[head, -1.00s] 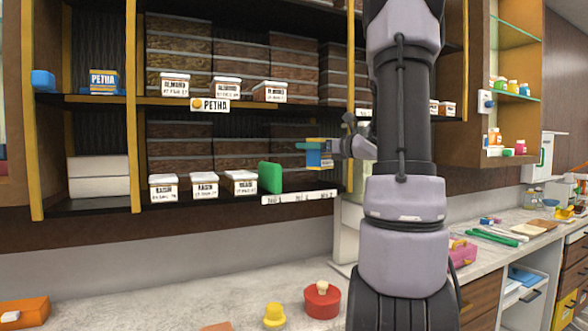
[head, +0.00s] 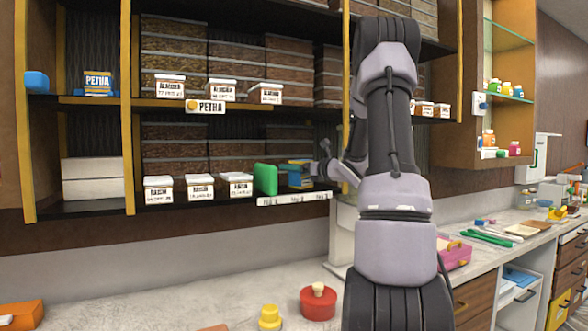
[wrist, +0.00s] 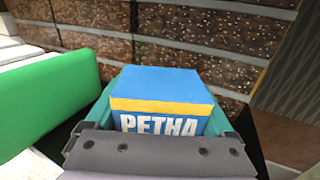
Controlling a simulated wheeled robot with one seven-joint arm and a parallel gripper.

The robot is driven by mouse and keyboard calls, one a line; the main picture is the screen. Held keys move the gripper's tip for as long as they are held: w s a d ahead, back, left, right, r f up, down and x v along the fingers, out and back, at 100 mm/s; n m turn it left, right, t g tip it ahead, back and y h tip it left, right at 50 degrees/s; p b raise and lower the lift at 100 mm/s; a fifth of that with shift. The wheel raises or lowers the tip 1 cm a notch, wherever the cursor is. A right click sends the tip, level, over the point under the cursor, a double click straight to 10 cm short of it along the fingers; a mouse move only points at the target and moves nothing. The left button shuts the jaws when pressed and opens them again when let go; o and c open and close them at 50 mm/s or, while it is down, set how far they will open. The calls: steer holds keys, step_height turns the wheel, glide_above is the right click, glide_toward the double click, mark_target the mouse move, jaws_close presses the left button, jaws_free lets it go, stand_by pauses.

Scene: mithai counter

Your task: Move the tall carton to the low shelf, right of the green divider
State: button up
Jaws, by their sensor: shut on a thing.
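The tall carton (head: 298,176), blue with a yellow band, is in my gripper (head: 308,174) at the low shelf (head: 215,195), just right of the green divider (head: 265,179). In the wrist view the carton (wrist: 165,90) reads PETHA and sits between the jaws, which are shut on it. The green divider (wrist: 45,98) stands to its left there, close beside the jaw. The carton looks upright. Its base is near the shelf's front edge, but I cannot tell whether it touches the shelf.
White-lidded raisin boxes (head: 200,187) stand left of the divider. Stacked brown boxes (head: 290,150) are behind the carton. White price labels (head: 293,199) line the shelf edge below. Another PETHA carton (head: 98,84) is on the upper shelf at left. A red pot (head: 318,302) stands on the counter below.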

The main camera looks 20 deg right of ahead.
steer(key=shift+w+f, duration=0.15)
steer(key=shift+f, duration=0.1)
steer(key=o, duration=1.4)
steer(key=shift+c, duration=0.2)
